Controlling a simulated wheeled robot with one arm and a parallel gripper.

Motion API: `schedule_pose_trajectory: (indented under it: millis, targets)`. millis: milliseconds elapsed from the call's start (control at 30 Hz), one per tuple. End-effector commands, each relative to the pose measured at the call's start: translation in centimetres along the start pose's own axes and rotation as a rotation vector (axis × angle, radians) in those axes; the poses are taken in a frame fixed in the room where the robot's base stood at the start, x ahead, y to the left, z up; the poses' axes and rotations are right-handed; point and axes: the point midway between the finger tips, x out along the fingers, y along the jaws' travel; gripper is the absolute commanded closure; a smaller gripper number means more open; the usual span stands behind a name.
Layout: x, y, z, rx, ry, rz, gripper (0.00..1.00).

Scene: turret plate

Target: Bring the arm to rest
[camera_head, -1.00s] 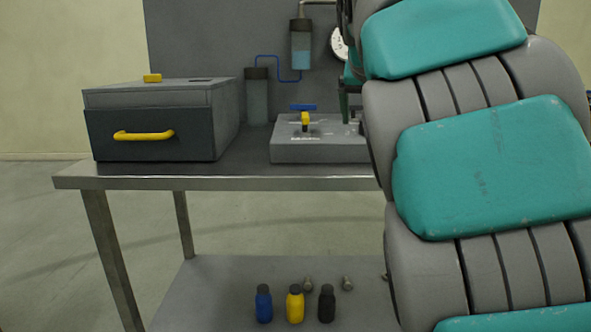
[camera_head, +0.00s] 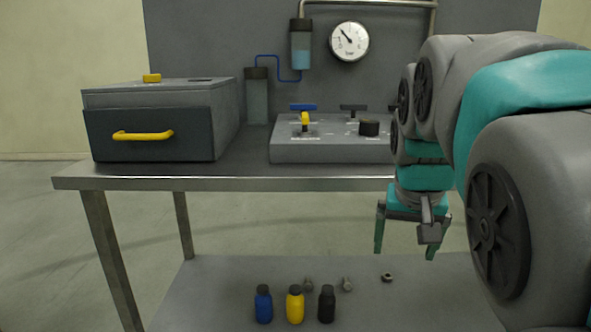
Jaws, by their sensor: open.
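My gripper (camera_head: 405,250) hangs at the right, pointing down, in front of the table's front edge and above the lower shelf. Its two teal fingers are apart and nothing shows between them. My arm, grey and teal, fills the right side of the view and hides the right end of the table. The arm is bent, with the wrist low and the upper links close to the camera.
On the steel table (camera_head: 230,183) stand a grey box (camera_head: 215,125) with a yellow handle (camera_head: 143,135) and a control panel (camera_head: 300,152) with levers and a black knob (camera_head: 369,128). A gauge (camera_head: 349,41) hangs behind. The lower shelf (camera_head: 215,290) holds blue, yellow and black bottles and small metal parts.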

Motion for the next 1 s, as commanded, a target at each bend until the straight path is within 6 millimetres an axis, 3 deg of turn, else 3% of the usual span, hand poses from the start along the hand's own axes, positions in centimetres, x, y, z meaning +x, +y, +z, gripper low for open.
schedule_pose_trajectory:
  millis: [33,167,400,600,767,1000]
  targets:
    - [1.3,0.3,2.4,-0.013,-0.046,-0.004,0.06]
    - [4.2,1.1,8.2,-0.051,-0.148,-0.012,0.06]
    - [8.7,2.2,20.0,-0.157,-0.347,-0.027,0.06]
    - [10.9,3.0,27.5,-0.243,-0.462,-0.036,0.06]
    - [11.5,3.4,30.2,-0.275,-0.503,-0.037,0.06]
    - [11.6,3.5,30.4,-0.279,-0.507,-0.038,0.06]
